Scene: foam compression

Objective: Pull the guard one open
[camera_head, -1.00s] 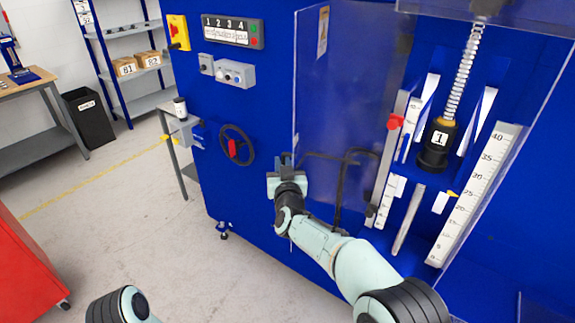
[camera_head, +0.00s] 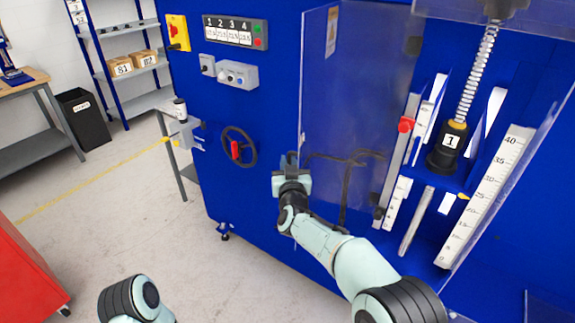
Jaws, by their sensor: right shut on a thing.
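The guard (camera_head: 350,75), a clear panel in front of the blue machine, stands swung out, with its free edge to the left. The bay behind it, with a black plunger marked 1 (camera_head: 448,143) under a spring, shows uncovered to the right. My right gripper (camera_head: 290,162) is at the lower part of the guard's free edge, shut on the guard's handle, which the gripper mostly hides. My left arm shows only as a link at the bottom left; its gripper is out of view.
A control box (camera_head: 237,74) and numbered display (camera_head: 235,31) are above. A red cabinet (camera_head: 25,270) is lower left; the floor between is clear.

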